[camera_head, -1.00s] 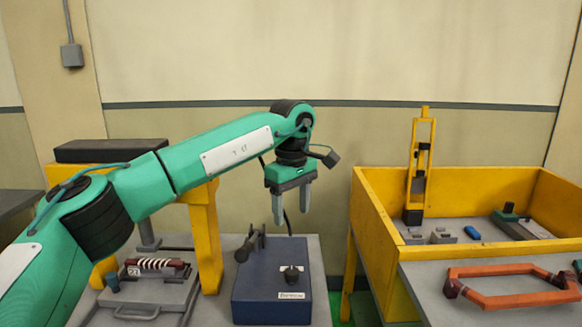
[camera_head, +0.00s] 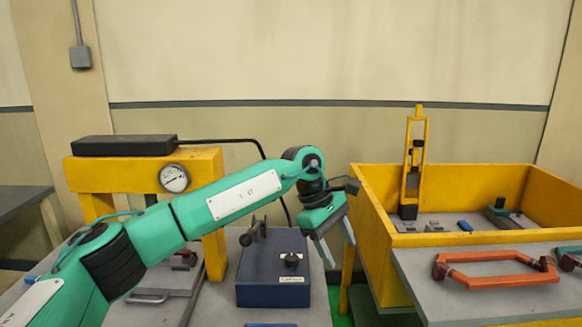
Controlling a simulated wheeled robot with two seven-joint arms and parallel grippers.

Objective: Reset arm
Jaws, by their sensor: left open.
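My left arm comes in from the lower left and reaches across the picture. My left gripper (camera_head: 336,249) hangs at its end, tilted, with its two grey fingers apart and nothing between them. It is in front of the gap between the blue box and the yellow bin, to the right of the blue box (camera_head: 272,272) in the picture. My right gripper is not in the picture.
A yellow press frame (camera_head: 140,168) with a gauge (camera_head: 174,178) stands behind my arm. A yellow-walled bin (camera_head: 480,177) holds small parts and a yellow stand (camera_head: 416,150). An orange frame-shaped part (camera_head: 495,256) lies on the grey table (camera_head: 430,287) at right.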

